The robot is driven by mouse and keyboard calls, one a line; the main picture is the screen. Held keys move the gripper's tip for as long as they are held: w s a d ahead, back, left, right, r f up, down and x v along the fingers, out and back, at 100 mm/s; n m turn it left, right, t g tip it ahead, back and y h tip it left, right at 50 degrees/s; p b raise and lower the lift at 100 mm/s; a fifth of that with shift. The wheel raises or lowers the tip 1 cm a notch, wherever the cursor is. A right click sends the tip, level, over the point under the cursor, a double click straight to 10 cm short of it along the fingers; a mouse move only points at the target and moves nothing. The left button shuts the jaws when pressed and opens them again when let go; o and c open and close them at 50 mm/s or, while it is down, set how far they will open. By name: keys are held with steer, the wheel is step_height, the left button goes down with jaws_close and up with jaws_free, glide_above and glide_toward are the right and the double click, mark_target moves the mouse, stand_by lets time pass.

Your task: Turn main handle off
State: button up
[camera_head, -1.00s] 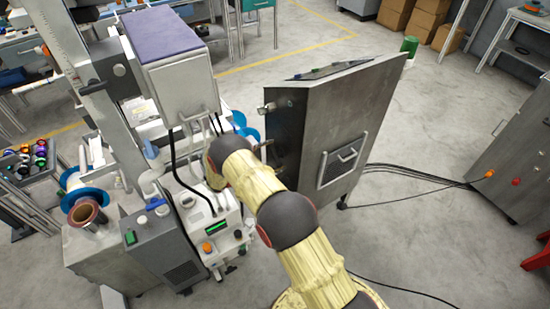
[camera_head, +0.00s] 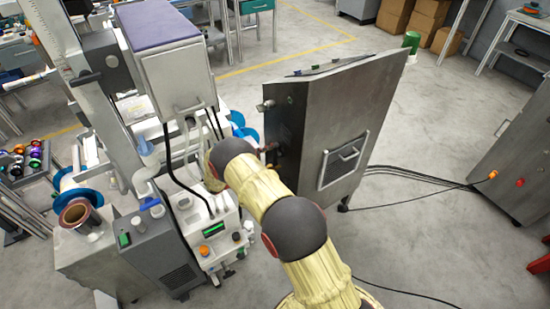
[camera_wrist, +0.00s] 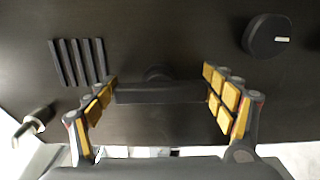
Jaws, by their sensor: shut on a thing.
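The main handle (camera_wrist: 158,93) is a dark horizontal bar with a round hub behind it, on a dark panel in the wrist view. My gripper (camera_wrist: 159,82) has its yellow-padded fingers at the two ends of the bar and is shut on it. The bar lies level in that view. In the head view the panel is the narrow dark side of a grey metal cabinet (camera_head: 342,110). My arm reaches up to this side, and the handle and fingertips cannot be made out clearly there.
A round black knob (camera_wrist: 268,36) with a white mark sits right of the handle, and vent slots (camera_wrist: 77,62) lie left. A white machine (camera_head: 215,225) stands close left of my arm. Black cables (camera_head: 420,176) run across the floor right of the cabinet.

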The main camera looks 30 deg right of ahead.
steer(key=shift+f+m, duration=0.1)
steer(key=shift+m, duration=0.3)
steer(key=shift+s, duration=0.1)
steer(key=o, duration=1)
steer(key=shift+o, duration=0.7)
steer(key=a, duration=1.2)
steer(key=shift+s, duration=0.15)
